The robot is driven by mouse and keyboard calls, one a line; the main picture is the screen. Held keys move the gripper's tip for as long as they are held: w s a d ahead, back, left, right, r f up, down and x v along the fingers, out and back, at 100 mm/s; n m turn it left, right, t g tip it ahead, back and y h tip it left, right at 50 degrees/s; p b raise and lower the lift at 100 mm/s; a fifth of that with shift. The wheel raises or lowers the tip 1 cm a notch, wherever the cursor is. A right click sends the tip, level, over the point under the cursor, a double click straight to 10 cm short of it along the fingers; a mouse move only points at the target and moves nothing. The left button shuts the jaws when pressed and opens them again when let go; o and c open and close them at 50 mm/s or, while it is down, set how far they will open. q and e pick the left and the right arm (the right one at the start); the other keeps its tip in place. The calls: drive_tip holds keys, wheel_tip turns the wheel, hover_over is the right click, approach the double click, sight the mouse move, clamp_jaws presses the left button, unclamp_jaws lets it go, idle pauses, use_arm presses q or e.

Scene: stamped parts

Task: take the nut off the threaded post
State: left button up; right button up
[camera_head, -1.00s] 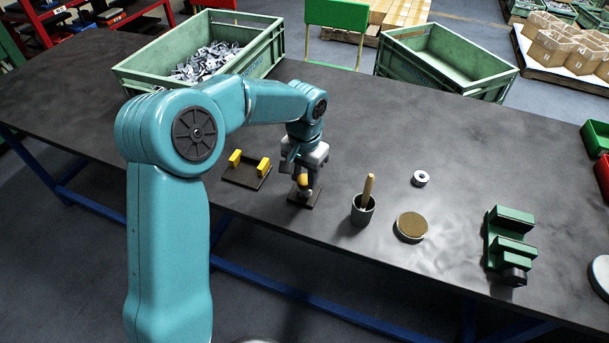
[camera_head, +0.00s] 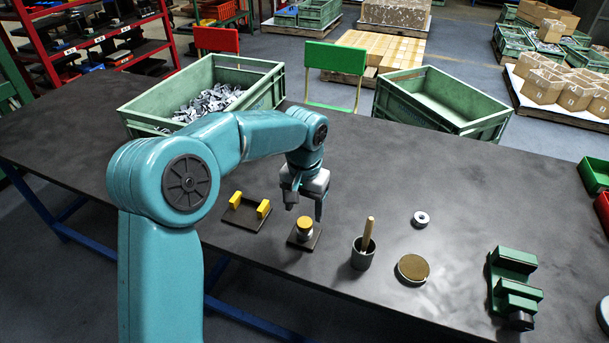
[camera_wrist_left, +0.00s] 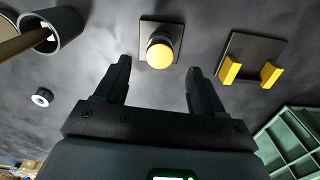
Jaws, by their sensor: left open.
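A short upright post piece (camera_head: 304,232) with a yellow round top and a grey lower part stands on a small dark square plate (camera_head: 296,243). The wrist view shows its yellow top (camera_wrist_left: 160,55) and a grey part beneath it. I cannot make out threads, or which part is the nut. My left gripper (camera_head: 305,208) is open and empty, above the post piece and towards its far side, apart from it. In the wrist view the two dark fingers of the left gripper (camera_wrist_left: 161,78) are spread wide, with the post piece ahead of the gap. My right gripper is not in view.
A plate with two yellow blocks (camera_head: 262,210) lies left of the post. To the right are a grey cup (camera_head: 362,258) holding a wooden stick, a round disc (camera_head: 412,268), a metal ring (camera_head: 420,219) and a green vise-like fixture (camera_head: 514,283). Green crates (camera_head: 440,98) stand at the back.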

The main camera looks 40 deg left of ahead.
sight(304, 222)
use_arm(q)
wheel_tip(304, 222, up, 12)
drive_tip(key=p, duration=0.1)
drive_tip(key=shift+p, duration=0.4)
